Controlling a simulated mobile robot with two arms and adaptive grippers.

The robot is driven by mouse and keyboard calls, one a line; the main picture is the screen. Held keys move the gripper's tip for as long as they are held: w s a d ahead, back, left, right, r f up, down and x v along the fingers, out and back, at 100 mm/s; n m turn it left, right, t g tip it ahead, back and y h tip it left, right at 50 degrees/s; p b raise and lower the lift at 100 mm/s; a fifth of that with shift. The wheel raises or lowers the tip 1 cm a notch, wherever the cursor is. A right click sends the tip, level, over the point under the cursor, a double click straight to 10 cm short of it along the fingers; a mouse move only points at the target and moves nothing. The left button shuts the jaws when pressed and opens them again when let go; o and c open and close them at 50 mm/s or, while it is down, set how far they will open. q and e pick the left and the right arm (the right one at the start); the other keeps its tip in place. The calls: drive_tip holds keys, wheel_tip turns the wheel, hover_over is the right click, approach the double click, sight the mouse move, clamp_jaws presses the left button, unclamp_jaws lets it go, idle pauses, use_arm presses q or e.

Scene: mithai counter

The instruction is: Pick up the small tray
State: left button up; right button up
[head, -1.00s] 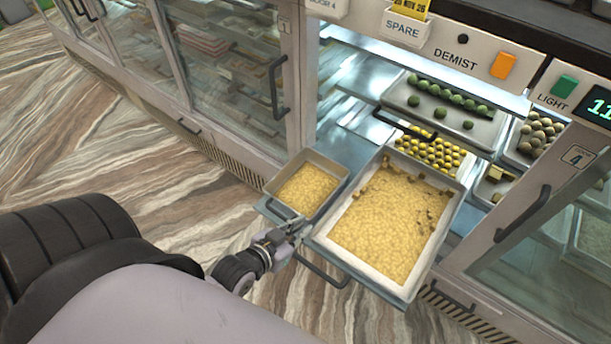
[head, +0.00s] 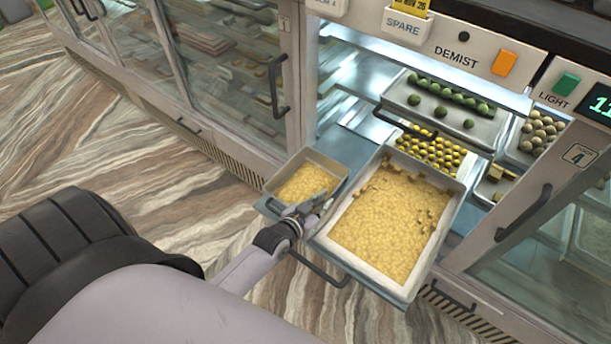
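The small tray (head: 330,163) is a shallow metal tray filled with yellow crumbly sweet. It sticks out at the front of the open case, left of a larger tray. My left gripper (head: 316,203) is over the small tray's near right part, close to its rim, and covers part of it. I cannot tell whether its fingers touch the tray or whether they are open or shut. My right gripper is not in the head view.
The large tray (head: 447,177) of the same yellow sweet sits close beside the small tray on the right, with a dark handle bar (head: 318,268) in front. Trays of green balls (head: 469,124) and yellow balls (head: 440,153) lie behind. Closed glass cases stand left. Floor is clear in front.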

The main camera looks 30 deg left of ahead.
sight(331, 194)
use_arm(q)
drive_tip(key=x, duration=0.5)
drive_tip(key=shift+a, duration=0.15)
clamp_jaws()
idle(0.4)
drive_tip(key=shift+r, duration=0.1)
